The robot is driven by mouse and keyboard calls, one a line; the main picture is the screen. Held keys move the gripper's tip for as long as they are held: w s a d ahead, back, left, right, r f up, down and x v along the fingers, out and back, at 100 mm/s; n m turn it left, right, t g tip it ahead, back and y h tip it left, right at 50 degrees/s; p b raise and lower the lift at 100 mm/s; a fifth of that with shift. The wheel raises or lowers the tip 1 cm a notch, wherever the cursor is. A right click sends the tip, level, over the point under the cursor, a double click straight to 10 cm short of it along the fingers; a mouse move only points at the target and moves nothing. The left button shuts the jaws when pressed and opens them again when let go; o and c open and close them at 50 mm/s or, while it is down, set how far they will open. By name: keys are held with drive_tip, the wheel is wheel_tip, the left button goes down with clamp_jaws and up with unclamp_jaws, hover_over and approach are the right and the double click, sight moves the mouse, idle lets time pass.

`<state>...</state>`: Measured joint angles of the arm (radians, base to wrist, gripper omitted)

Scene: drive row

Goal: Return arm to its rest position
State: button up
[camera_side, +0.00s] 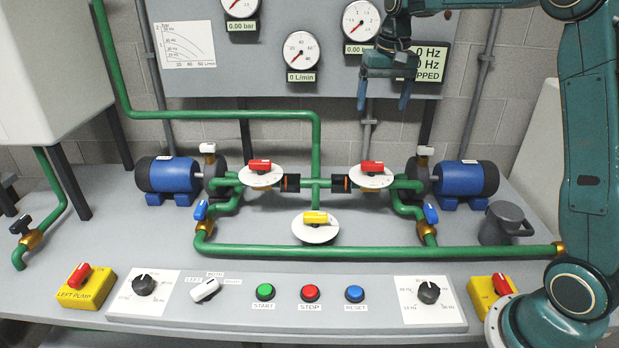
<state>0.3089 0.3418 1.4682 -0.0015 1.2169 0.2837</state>
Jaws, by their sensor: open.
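Green pipes (380,250) with red, yellow and blue valve handles fill the bench middle, between two blue pumps (175,175) (465,179). Knobs and START (265,292), STOP (310,293) and RESET (354,293) buttons line the front. A grey jug (503,224) stands at right, near my arm.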

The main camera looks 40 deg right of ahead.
drive_tip(key=s+a+r+n+t, duration=0.1)
drive_tip(key=s+a+r+n, duration=0.1)
drive_tip(key=s+a, duration=0.4)
drive_tip(key=s+a+r+n+t, duration=0.1)
drive_tip(key=s+a+r+n, duration=0.2)
drive_tip(key=s, duration=0.6)
drive_tip(key=s+a+f+n+t, duration=0.1)
drive_tip(key=s+a+f, duration=0.1)
drive_tip(key=s, duration=0.4)
drive_tip(key=s+a+f+t, duration=0.1)
drive_tip(key=s+a+f, duration=0.2)
drive_tip(key=s, duration=0.4)
drive_tip(key=shift+s+a+f+n, duration=0.15)
drive_tip(key=shift+a+f+n, duration=0.2)
drive_tip(key=shift+n, duration=0.05)
